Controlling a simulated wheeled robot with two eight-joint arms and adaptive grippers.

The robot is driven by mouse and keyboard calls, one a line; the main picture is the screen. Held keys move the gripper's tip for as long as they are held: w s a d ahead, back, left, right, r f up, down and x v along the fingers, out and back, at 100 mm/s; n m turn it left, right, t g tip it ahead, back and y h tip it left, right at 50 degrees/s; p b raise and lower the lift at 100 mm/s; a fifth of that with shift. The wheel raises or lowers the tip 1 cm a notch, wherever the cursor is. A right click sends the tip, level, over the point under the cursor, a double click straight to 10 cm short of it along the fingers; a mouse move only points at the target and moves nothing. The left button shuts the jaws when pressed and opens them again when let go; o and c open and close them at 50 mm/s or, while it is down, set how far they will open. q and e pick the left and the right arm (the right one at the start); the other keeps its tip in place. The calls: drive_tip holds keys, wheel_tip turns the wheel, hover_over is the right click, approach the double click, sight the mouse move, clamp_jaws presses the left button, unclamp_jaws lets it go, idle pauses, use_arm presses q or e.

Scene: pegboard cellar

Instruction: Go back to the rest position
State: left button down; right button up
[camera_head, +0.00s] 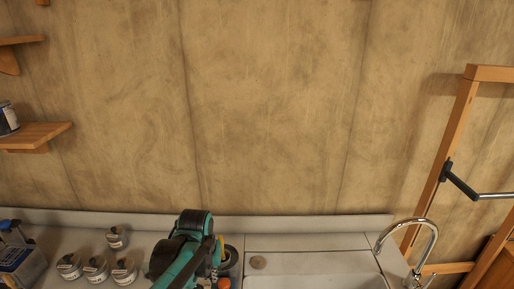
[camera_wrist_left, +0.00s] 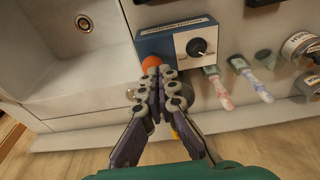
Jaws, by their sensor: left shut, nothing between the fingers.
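My left gripper (camera_wrist_left: 159,82) is shut and empty in the left wrist view. Its dark linked fingers meet in front of the worktop edge, next to an orange round thing (camera_wrist_left: 151,63) partly hidden behind the tips. I cannot tell whether they touch. In the head view my teal and black left arm reaches over the worktop at the bottom, left of the sink (camera_head: 315,283). An orange spot (camera_head: 223,283) shows beside it. My right gripper is in neither view.
A blue and white box with a dial (camera_wrist_left: 190,45) stands by the fingertips, with brush-like tools (camera_wrist_left: 252,80) to its right. Several small tins (camera_head: 96,268) stand left of my arm. A tap (camera_head: 410,226) rises at the right, before a wooden frame (camera_head: 452,150). Shelves (camera_head: 32,136) hang at left.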

use_arm(q)
drive_tip(key=s+a+f+t+b, duration=0.2)
drive_tip(key=s+f+b, duration=0.2)
drive_tip(key=s, duration=0.3)
drive_tip(key=s+a+f+t+b, duration=0.2)
drive_tip(key=s+f+t+b, duration=0.1)
drive_tip(key=s+b, duration=0.2)
drive_tip(key=shift+s+f, duration=0.4)
drive_tip(key=shift+s, duration=0.7)
drive_tip(key=shift+a, duration=0.1)
idle(2.3)
